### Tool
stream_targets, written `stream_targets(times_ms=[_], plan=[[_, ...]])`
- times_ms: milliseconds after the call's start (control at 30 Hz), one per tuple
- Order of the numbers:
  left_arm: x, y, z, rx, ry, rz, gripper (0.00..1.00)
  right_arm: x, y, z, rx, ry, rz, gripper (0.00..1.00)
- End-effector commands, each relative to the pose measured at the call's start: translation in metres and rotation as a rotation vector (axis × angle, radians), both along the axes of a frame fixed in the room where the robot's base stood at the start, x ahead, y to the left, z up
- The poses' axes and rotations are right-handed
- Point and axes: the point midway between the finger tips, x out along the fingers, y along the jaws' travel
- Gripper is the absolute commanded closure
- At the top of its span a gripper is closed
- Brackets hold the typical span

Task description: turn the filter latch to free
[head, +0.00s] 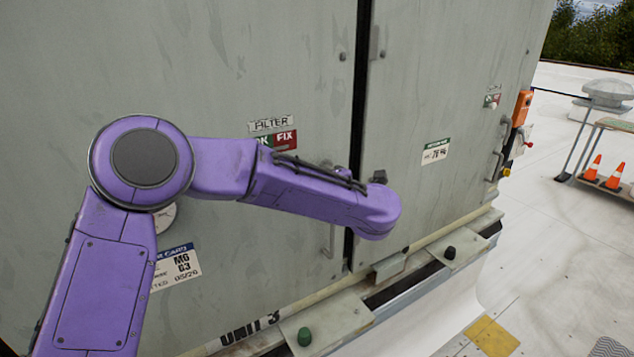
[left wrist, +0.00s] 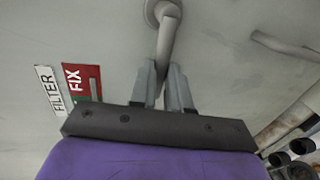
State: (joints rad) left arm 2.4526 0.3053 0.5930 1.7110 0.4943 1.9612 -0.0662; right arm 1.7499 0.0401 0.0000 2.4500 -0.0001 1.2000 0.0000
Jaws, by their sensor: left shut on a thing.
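The filter latch (left wrist: 168,32) shows in the left wrist view as a grey lever hanging from a round pivot on the cabinet panel. My left gripper (left wrist: 165,70) is shut on the lever's lower part, with one finger on each side. In the head view my purple left arm hides the gripper and latch. The FILTER label (head: 270,124) and a red and green FIX tag (head: 284,140) are on the panel above my forearm. Both also show in the left wrist view, the label (left wrist: 49,90) left of the tag (left wrist: 75,80). My right gripper is not in view.
A vertical door handle (head: 331,238) stands out below my wrist. A second door (head: 440,90) lies right of the dark gap. A base ledge with a green knob (head: 304,336) and a black knob (head: 450,252) runs below. Open roof lies right.

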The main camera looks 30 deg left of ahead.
Motion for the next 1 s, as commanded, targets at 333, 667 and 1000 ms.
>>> stream_targets(times_ms=[333,667,1000], plan=[[0.001,-0.001,0.001,0.001,-0.003,-0.004,0.58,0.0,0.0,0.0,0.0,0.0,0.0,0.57],[-0.002,-0.004,0.0,0.0,-0.003,-0.002,0.58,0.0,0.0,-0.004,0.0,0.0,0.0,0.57],[-0.04,-0.065,0.01,0.002,-0.006,-0.004,0.58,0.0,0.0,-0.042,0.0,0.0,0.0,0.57]])
